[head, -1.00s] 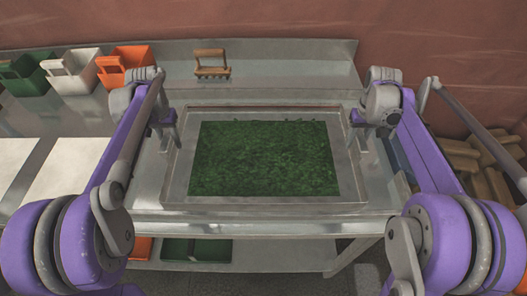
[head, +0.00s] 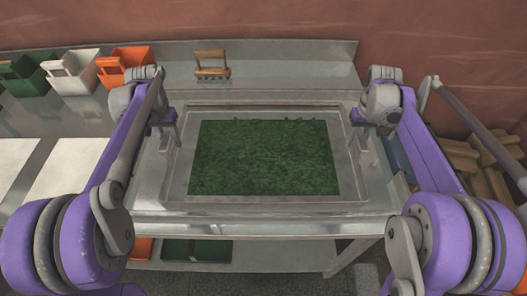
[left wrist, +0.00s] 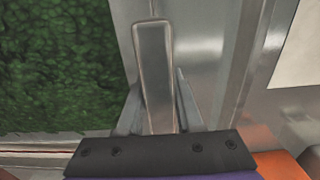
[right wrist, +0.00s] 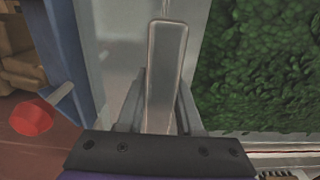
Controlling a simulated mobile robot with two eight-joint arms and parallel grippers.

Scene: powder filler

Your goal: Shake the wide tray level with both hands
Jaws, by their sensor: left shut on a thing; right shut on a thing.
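The wide metal tray (head: 178,172) lies in the middle of the steel table and looks about level. A flat layer of green leafy material (head: 264,158) fills its middle; it also shows in the left wrist view (left wrist: 55,65) and right wrist view (right wrist: 262,65). My left gripper (head: 172,140) is shut on the tray's left handle (left wrist: 155,70). My right gripper (head: 362,138) is shut on the right handle (right wrist: 165,65). Whether the tray touches the table is hard to tell.
A wooden brush (head: 212,66) sits on the back ledge. Green (head: 24,76), white (head: 72,72) and orange (head: 124,66) bins stand at the back left. A lower shelf (head: 260,255) holds a green tray (head: 198,250).

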